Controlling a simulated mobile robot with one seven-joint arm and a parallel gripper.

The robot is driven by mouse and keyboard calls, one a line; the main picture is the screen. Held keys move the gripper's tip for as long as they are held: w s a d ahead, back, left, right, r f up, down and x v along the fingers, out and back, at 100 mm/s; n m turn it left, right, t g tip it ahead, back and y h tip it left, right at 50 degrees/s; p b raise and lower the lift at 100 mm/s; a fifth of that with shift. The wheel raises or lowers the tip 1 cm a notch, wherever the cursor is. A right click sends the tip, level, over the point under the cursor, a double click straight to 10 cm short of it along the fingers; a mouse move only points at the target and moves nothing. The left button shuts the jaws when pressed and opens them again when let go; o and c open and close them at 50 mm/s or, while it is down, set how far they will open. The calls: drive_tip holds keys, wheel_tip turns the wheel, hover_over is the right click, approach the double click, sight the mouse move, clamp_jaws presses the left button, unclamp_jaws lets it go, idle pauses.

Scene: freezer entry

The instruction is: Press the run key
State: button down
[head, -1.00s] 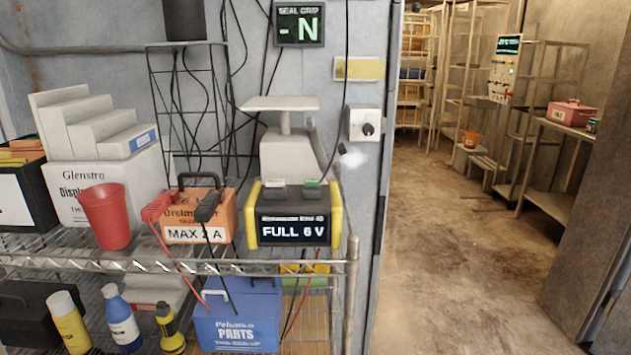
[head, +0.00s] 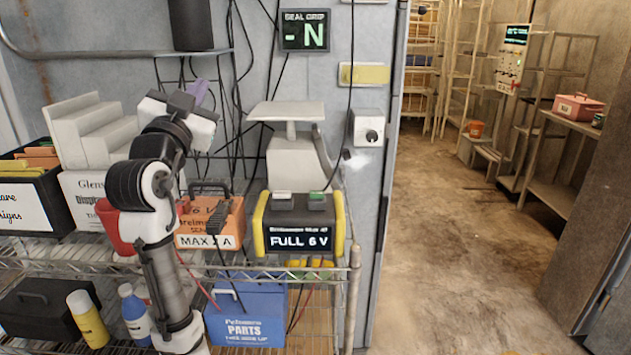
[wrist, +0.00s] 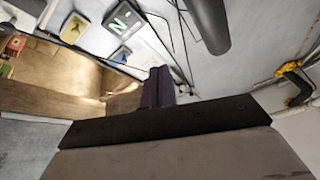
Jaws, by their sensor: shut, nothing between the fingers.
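No key labelled "run" can be read in these views. A black and yellow unit (head: 298,222) on the upper shelf reads "FULL 6 V". It has a pale key (head: 281,196) and a green key (head: 316,201) on top.
A pale press-like stand (head: 287,115) rises behind the unit. A "SEAL GRIP" display (head: 305,31) and a grey knob box (head: 368,128) are on the wall. An orange case (head: 225,222) with clipped leads is beside the unit. Cables hang nearby. The doorway floor (head: 440,230) is clear.

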drive_tip(key=w+d+f+m+g+h+p, duration=0.2)
drive_tip(key=w+d+m+g+h, duration=0.35)
drive_tip(key=d, duration=0.45)
drive_tip(key=m+g+p, duration=0.3)
drive_tip(key=m+g, duration=0.5)
drive_tip(key=g, duration=0.4)
hover_over(312, 194)
wheel_tip(312, 194, down, 7)
drive_tip(key=shift+y, duration=0.45)
drive_tip(key=shift+s+f, duration=0.1)
drive_tip(key=shift+f, duration=0.05)
wheel_tip(312, 194, down, 8)
drive_tip(key=b, duration=0.6)
drive_tip(key=shift+b, duration=0.3)
drive_tip(key=shift+f, duration=0.35)
drive_tip(key=shift+f, duration=0.4)
